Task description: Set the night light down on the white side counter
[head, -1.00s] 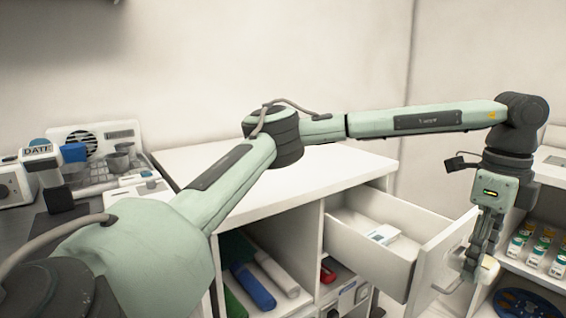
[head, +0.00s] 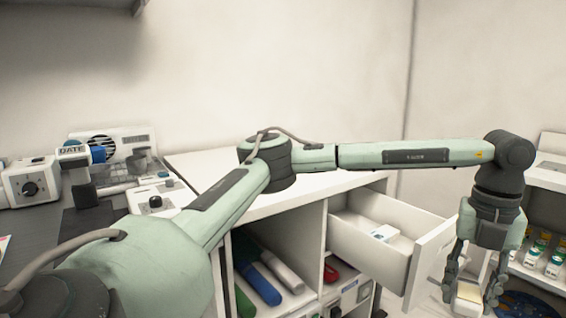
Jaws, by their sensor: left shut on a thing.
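My left gripper (head: 468,304) hangs fingers down at the lower right of the head view, in front of the open drawer's right side. It is shut on a small cream-coloured thing (head: 467,295), which I take to be the night light; the fingers partly hide it. The white side counter (head: 325,183) is in the middle, with a bare top as far as it shows. My left arm passes over it and hides part of it. The held thing is to the right of the counter top and appears lower than it. My right gripper is not in view.
A drawer (head: 432,262) stands open below the counter top, with a small white box (head: 383,233) inside. Rolled items (head: 262,285) fill an open compartment. A dark desk with a date stamp (head: 73,160) is at left. Shelves with small bottles (head: 535,250) are at right.

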